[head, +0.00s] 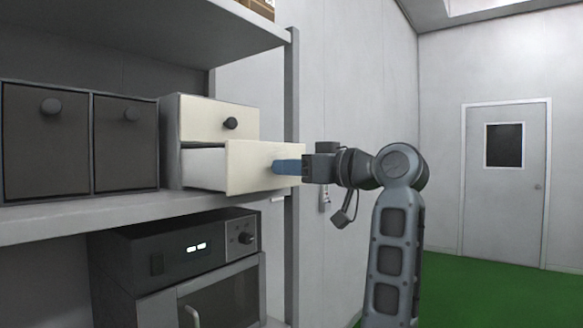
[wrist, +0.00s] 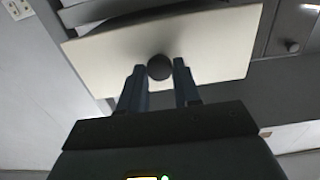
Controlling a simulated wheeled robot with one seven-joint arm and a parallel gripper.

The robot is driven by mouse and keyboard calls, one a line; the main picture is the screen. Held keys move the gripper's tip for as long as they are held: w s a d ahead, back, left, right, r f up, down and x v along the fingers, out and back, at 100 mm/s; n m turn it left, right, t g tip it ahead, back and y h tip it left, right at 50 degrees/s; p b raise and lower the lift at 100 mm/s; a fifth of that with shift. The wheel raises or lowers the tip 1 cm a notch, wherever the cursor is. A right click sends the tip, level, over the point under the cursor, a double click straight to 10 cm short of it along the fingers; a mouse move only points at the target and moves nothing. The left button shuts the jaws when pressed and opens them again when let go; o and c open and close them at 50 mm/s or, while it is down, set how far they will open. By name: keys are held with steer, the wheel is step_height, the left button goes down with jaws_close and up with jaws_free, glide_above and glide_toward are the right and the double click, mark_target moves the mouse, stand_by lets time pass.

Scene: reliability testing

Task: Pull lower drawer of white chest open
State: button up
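The white chest (head: 170,130) stands on the shelf and has two cream drawers with round dark knobs. Its upper drawer (head: 205,118) is shut. Its lower drawer (head: 240,170) stands well out from the chest, with its white side wall showing; its cream front also shows in the wrist view (wrist: 215,50). My gripper (head: 277,167) is at the lower drawer's front. In the wrist view its two fingers (wrist: 159,72) are on either side of the dark knob (wrist: 160,67) and appear to touch it. In the head view the fingers hide that knob.
Two dark drawer boxes (head: 45,142) stand left of the chest on the shelf (head: 60,222). A dark oven-like appliance (head: 180,250) is below. A grey post (head: 291,240) rises behind the drawer's right end. Green floor (head: 480,290) is clear at right.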

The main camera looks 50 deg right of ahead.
steer(key=o, duration=0.4)
steer(key=shift+s, duration=0.1)
steer(key=s+b, duration=0.1)
steer(key=s, duration=0.6)
steer(key=shift+s+d, duration=0.15)
steer(key=shift+s, duration=0.15)
steer(key=shift+f, duration=0.1)
